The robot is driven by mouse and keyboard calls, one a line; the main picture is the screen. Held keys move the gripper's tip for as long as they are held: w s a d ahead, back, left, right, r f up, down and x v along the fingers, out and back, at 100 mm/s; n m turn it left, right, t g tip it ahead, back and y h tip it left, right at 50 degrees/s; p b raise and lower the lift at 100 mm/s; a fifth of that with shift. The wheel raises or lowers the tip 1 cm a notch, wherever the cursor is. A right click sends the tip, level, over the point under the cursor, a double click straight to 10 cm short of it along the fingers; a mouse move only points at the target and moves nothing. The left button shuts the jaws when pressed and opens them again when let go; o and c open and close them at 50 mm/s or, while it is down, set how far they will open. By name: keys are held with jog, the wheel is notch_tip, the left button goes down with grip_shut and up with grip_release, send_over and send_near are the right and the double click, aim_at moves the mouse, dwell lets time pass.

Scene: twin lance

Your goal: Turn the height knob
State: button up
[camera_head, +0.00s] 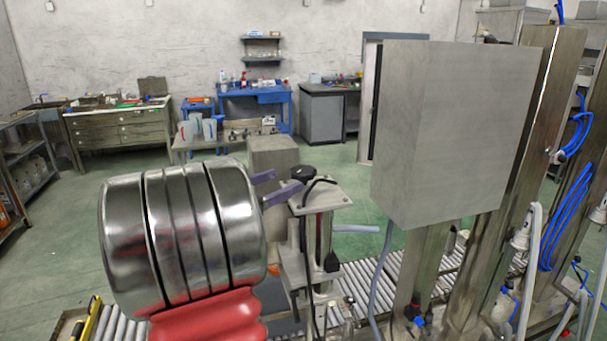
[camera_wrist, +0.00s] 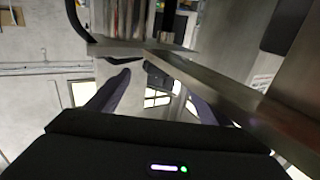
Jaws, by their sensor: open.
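The height knob (camera_head: 297,171) is a black round knob on top of a metal post stand (camera_head: 320,197) in the head view. My gripper (camera_head: 287,181) has two purple fingers, apart and empty, beside the knob on its left. The fingertips look close to the knob, but I cannot tell whether they touch it. In the wrist view my gripper (camera_wrist: 152,85) also shows open, with a dark shape between the fingers that may be the knob.
A large grey metal box (camera_head: 440,130) stands on a post to the right of the stand. A roller conveyor (camera_head: 355,285) runs below. A black cable (camera_head: 304,235) hangs from the stand. Tall steel columns (camera_head: 530,180) with blue hoses stand at the right.

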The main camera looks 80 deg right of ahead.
aim_at(304, 173)
jog(key=x, duration=0.9)
jog(key=shift+s+d, duration=0.1)
jog(key=shift+c, duration=0.2)
jog(key=c, duration=1)
jog(key=shift+a, duration=0.25)
jog(key=shift+d, duration=0.15)
jog(key=shift+c, duration=0.2)
